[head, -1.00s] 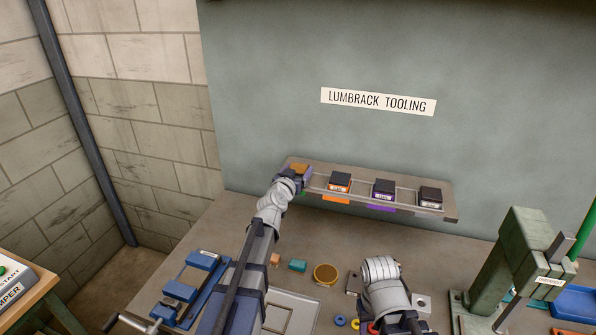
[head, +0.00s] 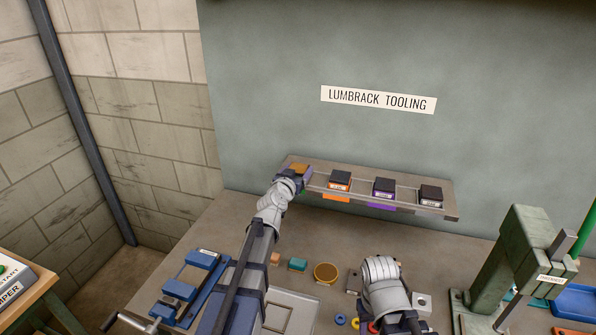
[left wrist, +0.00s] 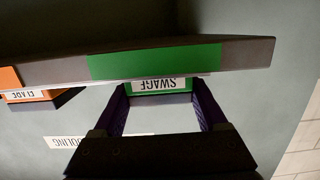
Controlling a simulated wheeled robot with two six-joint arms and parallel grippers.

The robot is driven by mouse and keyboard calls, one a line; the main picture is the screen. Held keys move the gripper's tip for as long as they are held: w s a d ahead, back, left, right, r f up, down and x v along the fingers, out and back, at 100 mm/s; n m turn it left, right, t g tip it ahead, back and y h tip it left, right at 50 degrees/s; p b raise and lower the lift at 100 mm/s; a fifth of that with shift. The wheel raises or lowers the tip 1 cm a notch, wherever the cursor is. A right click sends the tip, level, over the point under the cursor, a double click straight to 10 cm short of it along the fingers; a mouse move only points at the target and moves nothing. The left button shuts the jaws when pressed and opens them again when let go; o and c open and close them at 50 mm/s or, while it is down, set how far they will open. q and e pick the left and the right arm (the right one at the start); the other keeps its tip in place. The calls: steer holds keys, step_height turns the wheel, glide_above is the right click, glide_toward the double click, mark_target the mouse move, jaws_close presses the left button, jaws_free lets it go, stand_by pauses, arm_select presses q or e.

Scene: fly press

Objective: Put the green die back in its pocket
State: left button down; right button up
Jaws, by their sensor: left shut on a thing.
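The green die (left wrist: 162,86), labelled SWAGE, is between the fingers of my left gripper (left wrist: 163,92) in the left wrist view, which shows the rack upside down. My left gripper is shut on it at the rack's green-marked pocket (left wrist: 155,61). In the head view my left gripper (head: 294,179) is at the left end of the rack (head: 320,183) and hides most of the die. I cannot tell whether the die is fully seated. My right arm shows low in the head view, but its gripper does not.
A blue vise (head: 190,285), small blocks and a brass disc (head: 326,272) are on the bench. A green press (head: 515,255) stands at right.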

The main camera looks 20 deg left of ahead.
arm_select(q)
jaws_free()
steer(key=shift+s, duration=0.15)
arm_select(e)
steer(key=shift+r+p, duration=0.6)
arm_select(q)
steer(key=s+r, duration=0.1)
steer(key=s, duration=0.6)
steer(key=shift+s+a+r, duration=0.15)
steer(key=shift+s, duration=0.1)
